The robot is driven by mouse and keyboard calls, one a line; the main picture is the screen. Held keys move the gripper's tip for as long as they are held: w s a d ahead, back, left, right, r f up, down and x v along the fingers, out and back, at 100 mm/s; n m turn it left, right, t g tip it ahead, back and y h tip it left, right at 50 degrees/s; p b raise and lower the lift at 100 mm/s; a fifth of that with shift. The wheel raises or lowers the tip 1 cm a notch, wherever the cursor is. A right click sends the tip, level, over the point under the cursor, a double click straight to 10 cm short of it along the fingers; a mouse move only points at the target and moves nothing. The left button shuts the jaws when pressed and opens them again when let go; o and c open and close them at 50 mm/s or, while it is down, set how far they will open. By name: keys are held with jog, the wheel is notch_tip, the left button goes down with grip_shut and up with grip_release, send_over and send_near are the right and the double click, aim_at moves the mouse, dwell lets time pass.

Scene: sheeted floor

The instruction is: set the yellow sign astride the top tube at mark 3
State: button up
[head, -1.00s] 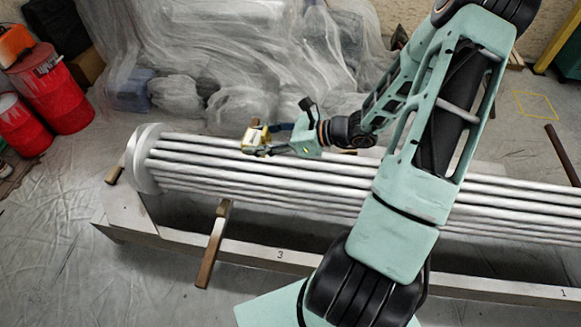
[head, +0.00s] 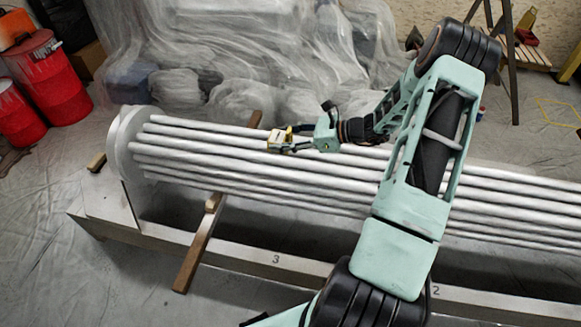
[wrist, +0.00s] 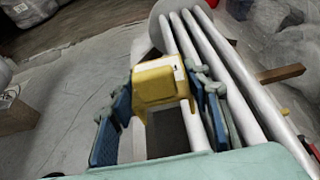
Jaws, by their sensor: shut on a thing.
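The yellow sign (head: 279,136) is held in my gripper (head: 288,146) at the upper tubes of the long pale tube bundle (head: 215,158). In the wrist view the sign (wrist: 157,84) is a folded yellow piece between the two blue-padded fingers of my gripper (wrist: 160,98), which are shut on it. There it overlaps the left side of the tubes (wrist: 215,75). I cannot tell whether it touches the top tube or hangs just above it. Mark 3 (head: 276,259) is a dark number on the pale beam in front of the bundle, below the gripper in the picture.
Mark 2 (head: 436,291) is further right on the beam. A round end plate (head: 121,150) closes the bundle at left. A wooden bar (head: 198,245) sticks out under the tubes. Red drums (head: 55,80) stand at far left, and plastic-sheeted objects (head: 230,65) lie behind.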

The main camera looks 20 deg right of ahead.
jog(key=b, duration=0.6)
send_over(284, 170)
jog(key=s+d, duration=0.1)
jog(key=s, duration=0.1)
notch_tip(284, 170, down, 9)
jog(key=shift+w+d+f+b, duration=0.3)
jog(key=shift+d+f+b, duration=0.1)
jog(key=shift+d+f, duration=0.1)
jog(key=shift+g, duration=0.3)
jog(key=shift+f+b, duration=2.75)
jog(key=shift+f, duration=1.45)
jog(key=shift+r, duration=0.2)
jog(key=shift+r, duration=0.1)
jog(key=shift+r+p, duration=1.15)
jog(key=shift+r, duration=0.2)
jog(key=shift+f, duration=0.3)
jog(key=shift+f+b, duration=1)
jog(key=shift+f, duration=0.25)
